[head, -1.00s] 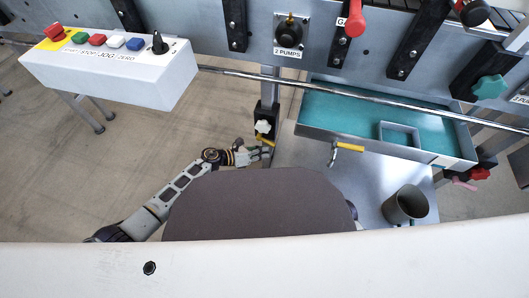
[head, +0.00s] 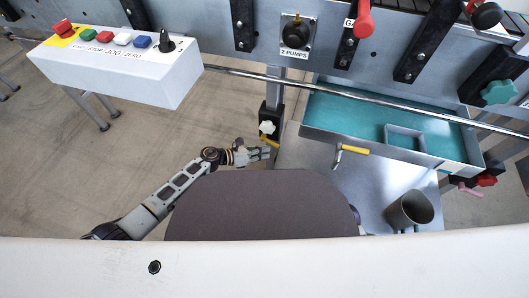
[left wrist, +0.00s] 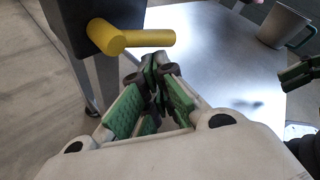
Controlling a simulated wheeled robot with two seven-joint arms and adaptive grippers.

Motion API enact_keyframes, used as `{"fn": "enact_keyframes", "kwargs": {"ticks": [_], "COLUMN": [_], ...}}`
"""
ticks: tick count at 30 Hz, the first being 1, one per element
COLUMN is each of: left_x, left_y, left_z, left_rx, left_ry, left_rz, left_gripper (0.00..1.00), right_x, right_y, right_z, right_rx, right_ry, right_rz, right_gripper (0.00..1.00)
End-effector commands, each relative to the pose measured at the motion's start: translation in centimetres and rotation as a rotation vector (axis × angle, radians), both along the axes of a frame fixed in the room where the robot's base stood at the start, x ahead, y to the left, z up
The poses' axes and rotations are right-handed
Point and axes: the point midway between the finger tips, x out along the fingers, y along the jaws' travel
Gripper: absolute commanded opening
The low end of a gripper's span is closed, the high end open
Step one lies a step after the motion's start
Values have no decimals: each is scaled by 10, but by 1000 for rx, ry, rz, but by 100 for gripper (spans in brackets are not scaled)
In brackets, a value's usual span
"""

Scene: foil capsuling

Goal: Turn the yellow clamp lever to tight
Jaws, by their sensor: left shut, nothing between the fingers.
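The yellow clamp lever (head: 270,141) sits on a black clamp block (head: 271,114) with a white knob, on an upright post. In the left wrist view the lever (left wrist: 130,38) is a yellow round boss with a bar pointing right. My left gripper (head: 267,152) is shut and empty just below the lever in the head view. In the left wrist view its green-padded fingers (left wrist: 157,78) are together, with the lever beyond them, and I see no contact. A green and black finger part, apparently my right gripper (left wrist: 298,75), shows at the right edge; its opening is unclear.
A teal-lined tray (head: 335,105) with a second yellow handle (head: 355,150) is right of the post. A grey mug (head: 410,209) stands on the metal plate (head: 305,155) below it. A white control box (head: 125,75) is at upper left. A metal rail (head: 350,90) crosses above.

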Motion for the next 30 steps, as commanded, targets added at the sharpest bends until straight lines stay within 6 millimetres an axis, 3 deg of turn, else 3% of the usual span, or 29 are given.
{"fn": "enact_keyframes", "kwargs": {"ticks": [30], "left_x": [-31], "left_y": [88], "left_z": [31], "left_rx": [2], "left_ry": [0], "left_rz": [-1], "left_gripper": [0], "right_x": [1], "right_y": [-1], "right_z": [1], "right_rx": [-1], "right_ry": [-2], "right_rz": [0], "right_gripper": [73]}}
